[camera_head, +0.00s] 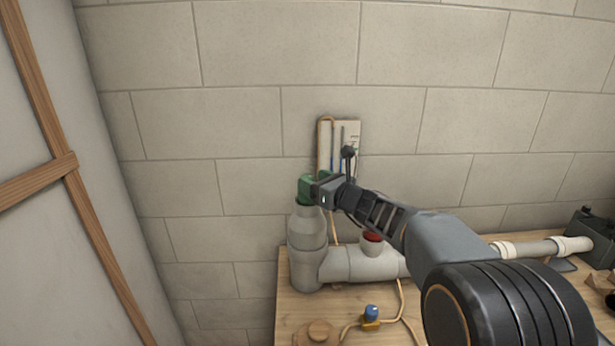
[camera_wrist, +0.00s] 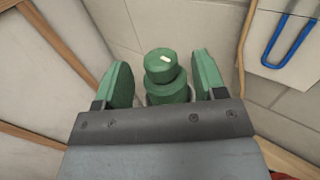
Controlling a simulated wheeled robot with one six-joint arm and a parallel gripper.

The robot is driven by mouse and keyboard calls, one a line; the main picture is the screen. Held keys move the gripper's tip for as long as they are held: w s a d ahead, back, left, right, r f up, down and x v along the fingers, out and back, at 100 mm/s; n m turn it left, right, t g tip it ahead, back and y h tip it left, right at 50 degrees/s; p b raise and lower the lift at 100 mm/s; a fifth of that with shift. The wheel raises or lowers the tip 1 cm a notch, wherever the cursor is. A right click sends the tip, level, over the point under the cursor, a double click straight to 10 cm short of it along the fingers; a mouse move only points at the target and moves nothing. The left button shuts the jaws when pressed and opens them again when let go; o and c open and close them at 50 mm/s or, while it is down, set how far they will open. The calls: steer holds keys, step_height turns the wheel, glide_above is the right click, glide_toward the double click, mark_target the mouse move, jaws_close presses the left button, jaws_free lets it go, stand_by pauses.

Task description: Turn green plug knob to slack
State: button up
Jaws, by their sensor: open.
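The green plug knob (camera_wrist: 160,68) stands between the two green fingers of my gripper (camera_wrist: 165,80) in the wrist view. It has a round top with a short pale mark and a wider stepped body below. A gap shows on each side, so the fingers are apart from it. In the head view my gripper (camera_head: 307,188) is at the top of the grey upright pipe (camera_head: 307,245). There the green fingers and the green plug overlap, and I cannot separate them clearly.
A wooden bench (camera_head: 290,315) carries the grey pipe, a red cap (camera_head: 373,237), a blue-topped valve (camera_head: 371,312) and a round wooden piece (camera_head: 318,332). A panel with hanging tools (camera_head: 350,132) is on the block wall behind. A wood-framed partition (camera_head: 68,165) stands at left.

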steer(key=shift+x, duration=1.5)
